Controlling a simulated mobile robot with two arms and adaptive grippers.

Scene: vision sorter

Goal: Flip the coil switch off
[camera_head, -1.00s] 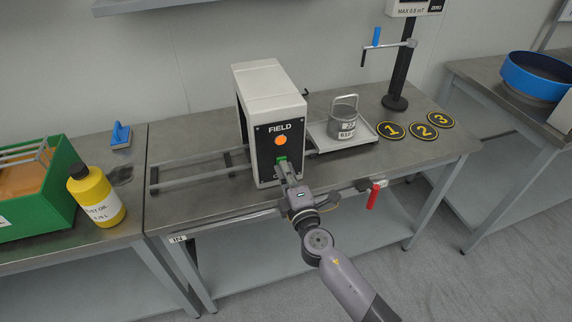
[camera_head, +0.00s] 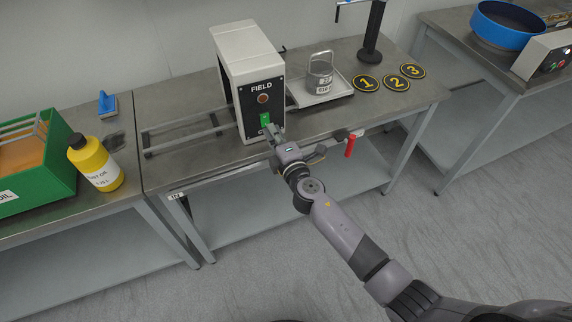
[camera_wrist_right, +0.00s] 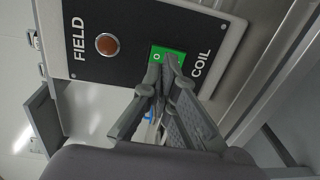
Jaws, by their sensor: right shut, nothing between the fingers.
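The white coil box (camera_head: 243,48) stands on the metal table with a black front panel marked FIELD. A green coil switch (camera_head: 265,119) sits low on the panel, and a round lamp (camera_head: 263,98) above it looks dark brownish-red. My right gripper (camera_head: 271,130) is shut and empty at the switch. In the right wrist view the fingertips (camera_wrist_right: 164,66) overlap the lower part of the green switch (camera_wrist_right: 157,50), where a "0" mark shows; the lamp (camera_wrist_right: 106,44) looks dull there. Whether the fingertips touch the switch I cannot tell. My left gripper is not in view.
A metal can (camera_head: 320,72) stands on a tray (camera_head: 338,88) right of the box. Numbered discs (camera_head: 367,83) lie further right. A red handle (camera_head: 350,146) hangs at the table's front edge. A yellow bottle (camera_head: 95,163) and green bin (camera_head: 62,172) stand left.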

